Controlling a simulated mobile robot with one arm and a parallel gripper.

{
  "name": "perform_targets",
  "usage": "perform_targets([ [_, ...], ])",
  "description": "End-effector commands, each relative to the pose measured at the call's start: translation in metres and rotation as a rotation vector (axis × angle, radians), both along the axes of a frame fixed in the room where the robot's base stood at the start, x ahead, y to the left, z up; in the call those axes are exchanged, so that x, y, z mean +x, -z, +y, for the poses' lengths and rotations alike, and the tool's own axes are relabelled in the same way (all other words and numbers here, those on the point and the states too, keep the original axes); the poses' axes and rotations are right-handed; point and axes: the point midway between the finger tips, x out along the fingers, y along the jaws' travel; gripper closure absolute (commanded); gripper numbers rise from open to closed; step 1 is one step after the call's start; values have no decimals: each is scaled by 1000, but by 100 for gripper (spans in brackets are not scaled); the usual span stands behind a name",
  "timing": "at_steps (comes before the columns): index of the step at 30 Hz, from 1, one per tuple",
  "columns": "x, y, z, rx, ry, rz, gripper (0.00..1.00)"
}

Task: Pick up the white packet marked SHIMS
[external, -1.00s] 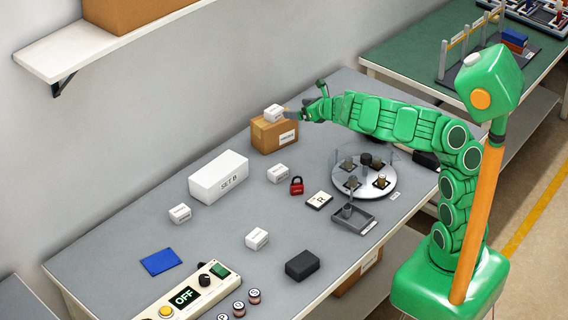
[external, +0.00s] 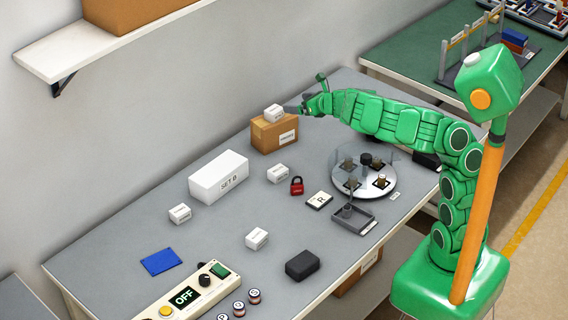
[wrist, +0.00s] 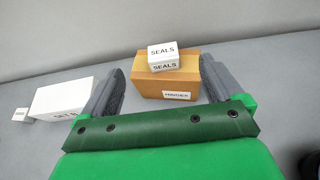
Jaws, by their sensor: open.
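Small white packets lie about the bench in the external view. One (external: 274,113) sits on top of a brown carton; in the wrist view this packet (wrist: 163,51) reads SEALS. Three others stand on the grey bench: one right of the SET B box (external: 278,173), one left of it (external: 180,213), one nearer the front (external: 256,239). Their labels are too small to read, so I cannot tell which is marked SHIMS. My gripper (external: 296,109) is open and empty beside the carton top; in the wrist view its fingers (wrist: 160,70) straddle the view of the SEALS packet.
The brown carton (external: 262,137) and white SET B box (external: 205,184) stand at the back. A red padlock (external: 297,186), a round clear-walled feeder (external: 376,190), a black block (external: 302,265) and a control panel (external: 165,300) are on the bench.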

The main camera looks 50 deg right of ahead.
Motion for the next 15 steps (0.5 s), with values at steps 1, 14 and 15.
perform_targets([
  [1,0,-8,0,-1,1,-4,6],
  [14,8,-14,30,21,-1,43,6],
  [15,9,-11,36,24,-3,53,6],
])
